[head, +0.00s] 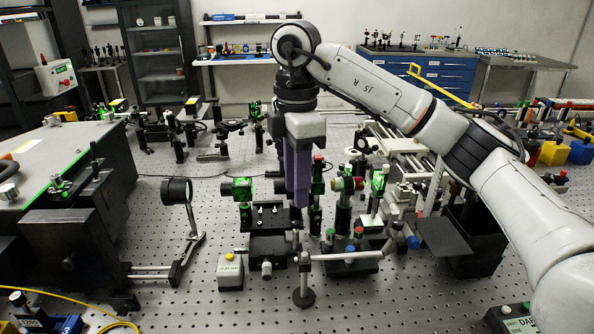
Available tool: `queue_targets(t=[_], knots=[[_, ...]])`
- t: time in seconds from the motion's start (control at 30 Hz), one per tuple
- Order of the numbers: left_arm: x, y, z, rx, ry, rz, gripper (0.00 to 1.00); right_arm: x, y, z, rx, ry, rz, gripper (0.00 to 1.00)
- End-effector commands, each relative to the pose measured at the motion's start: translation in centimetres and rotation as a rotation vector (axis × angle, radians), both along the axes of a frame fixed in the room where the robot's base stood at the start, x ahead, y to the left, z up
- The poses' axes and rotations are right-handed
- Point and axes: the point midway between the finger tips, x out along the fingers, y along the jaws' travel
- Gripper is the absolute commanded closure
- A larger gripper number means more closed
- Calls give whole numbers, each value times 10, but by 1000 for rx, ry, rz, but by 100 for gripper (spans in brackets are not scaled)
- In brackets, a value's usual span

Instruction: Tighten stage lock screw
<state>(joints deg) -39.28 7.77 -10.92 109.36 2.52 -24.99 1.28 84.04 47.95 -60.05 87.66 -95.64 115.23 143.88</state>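My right gripper (300,203) comes in from the right and points straight down over the optical table, its purple fingers overlapping in this view. I cannot tell whether they are open or shut, or whether they touch anything. A black stage (268,244) with small bright screws on its top plate stands just left of and below the fingertips. A round metal knob (267,268) sits on its front. I cannot tell which small part is the lock screw; the fingers hide some of the area behind them. My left gripper is not in view.
A yellow-button box (230,272) stands left of the stage. A black post base (303,296) stands in front. Green-lit mounts (243,188) and red-topped posts crowd around the gripper. A round black lens mount (176,190) stands left. The perforated table front (400,300) is mostly clear.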

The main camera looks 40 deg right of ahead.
Motion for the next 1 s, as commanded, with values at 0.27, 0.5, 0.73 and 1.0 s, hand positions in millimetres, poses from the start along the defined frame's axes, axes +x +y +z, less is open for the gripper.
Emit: queue_targets(t=[0.27, 0.5, 0.73, 1.0], knots=[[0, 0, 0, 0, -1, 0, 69, 0, -1, 28, -1, -2, -2, 68], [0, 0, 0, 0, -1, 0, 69, 0, -1, 31, 0, 0, -2, 68], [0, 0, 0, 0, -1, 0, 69, 0, -1, 31, 0, 0, -2, 68], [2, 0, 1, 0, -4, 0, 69, 0, -1, 31, 0, 0, -2, 68]])
